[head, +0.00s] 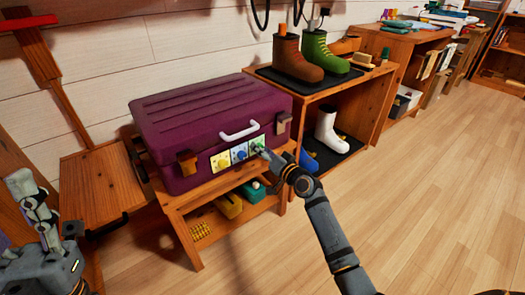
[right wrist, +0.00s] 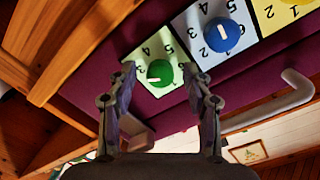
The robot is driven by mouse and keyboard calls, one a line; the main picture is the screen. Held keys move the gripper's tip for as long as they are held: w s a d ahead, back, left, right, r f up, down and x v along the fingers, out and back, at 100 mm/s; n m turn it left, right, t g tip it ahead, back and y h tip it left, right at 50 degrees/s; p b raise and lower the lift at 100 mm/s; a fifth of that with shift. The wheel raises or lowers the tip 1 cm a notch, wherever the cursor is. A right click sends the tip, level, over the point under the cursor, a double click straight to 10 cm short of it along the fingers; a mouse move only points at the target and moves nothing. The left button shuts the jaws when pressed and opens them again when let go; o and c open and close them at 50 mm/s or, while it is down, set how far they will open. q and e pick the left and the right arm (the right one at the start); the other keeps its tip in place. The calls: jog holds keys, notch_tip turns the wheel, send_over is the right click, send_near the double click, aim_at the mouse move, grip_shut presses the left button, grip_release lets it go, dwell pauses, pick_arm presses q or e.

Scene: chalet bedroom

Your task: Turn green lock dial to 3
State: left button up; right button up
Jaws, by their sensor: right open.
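The purple case (head: 205,120) stands on a low wooden bench, with a yellow dial (head: 222,161), a blue dial (head: 240,154) and a green dial (head: 258,147) on its front. My right gripper (head: 263,152) is open at the green dial. In the right wrist view its fingertips (right wrist: 159,70) stand on either side of the green dial (right wrist: 159,73); contact is unclear. The green dial's white mark points to the lower left there; the number at it is hard to read. My left gripper (head: 33,200) is at the left edge, away from the case; its opening is unclear.
The case's white handle (head: 240,131) is just above the dials. A wooden shelf (head: 345,88) with boots stands close to the right of the case. Yellow and teal items lie on the bench's lower shelf (head: 235,222). The floor (head: 420,210) at right is clear.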

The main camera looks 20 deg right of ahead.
jog(key=v, duration=1.2)
